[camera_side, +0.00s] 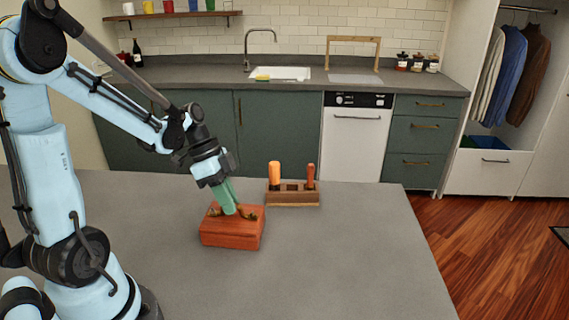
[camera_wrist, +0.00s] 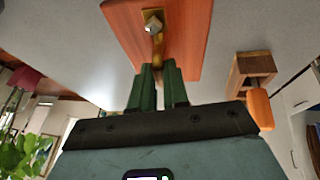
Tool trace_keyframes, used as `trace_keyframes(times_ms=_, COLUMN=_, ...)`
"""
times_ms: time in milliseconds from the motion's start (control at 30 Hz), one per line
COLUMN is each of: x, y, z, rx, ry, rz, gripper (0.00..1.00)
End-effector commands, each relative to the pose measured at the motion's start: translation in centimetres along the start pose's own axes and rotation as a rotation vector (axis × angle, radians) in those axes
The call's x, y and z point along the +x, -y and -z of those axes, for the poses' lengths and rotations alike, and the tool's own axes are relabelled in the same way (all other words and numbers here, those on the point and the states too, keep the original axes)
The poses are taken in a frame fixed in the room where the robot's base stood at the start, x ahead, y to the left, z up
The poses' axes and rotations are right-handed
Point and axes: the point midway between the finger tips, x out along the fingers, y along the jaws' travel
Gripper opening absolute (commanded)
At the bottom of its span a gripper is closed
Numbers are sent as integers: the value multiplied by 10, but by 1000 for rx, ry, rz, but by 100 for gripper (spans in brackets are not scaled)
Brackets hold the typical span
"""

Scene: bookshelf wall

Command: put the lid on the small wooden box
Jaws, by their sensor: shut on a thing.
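The small reddish wooden box (camera_side: 230,239) sits on the grey counter, below my gripper in the side view. Its lid (camera_side: 218,222) appears on top of it as a flat reddish board with a brass handle (camera_side: 248,214). I cannot tell whether the lid is fully seated or slightly raised. In the wrist view the lid (camera_wrist: 185,40) fills the top middle, with the brass handle (camera_wrist: 157,46) running towards my fingers. My gripper (camera_side: 233,211) has green fingers, which also show in the wrist view (camera_wrist: 158,68). They are shut on the lid's handle; the exact contact is partly hidden.
A wooden holder (camera_side: 292,199) with an orange-handled tool (camera_side: 274,175) and a red-handled tool (camera_side: 310,175) stands just behind and right of the box. The counter (camera_side: 340,270) is clear in front and to the right.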

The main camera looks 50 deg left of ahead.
Motion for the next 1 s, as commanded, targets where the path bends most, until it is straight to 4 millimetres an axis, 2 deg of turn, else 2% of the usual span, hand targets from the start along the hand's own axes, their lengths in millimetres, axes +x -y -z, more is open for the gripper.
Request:
trace_keyframes(times_ms=300, x=1, y=0, z=0, rx=0, ry=0, rz=0, gripper=0)
trace_keyframes(times_ms=333, x=1, y=0, z=0, rx=0, ry=0, rz=0, gripper=19)
trace_keyframes(times_ms=500, x=1, y=0, z=0, rx=0, ry=0, rz=0, gripper=45)
trace_keyframes(times_ms=700, x=1, y=0, z=0, rx=0, ry=0, rz=0, gripper=45)
trace_keyframes(times_ms=833, x=1, y=0, z=0, rx=0, ry=0, rz=0, gripper=65)
trace_keyframes(times_ms=1000, x=1, y=0, z=0, rx=0, ry=0, rz=0, gripper=66)
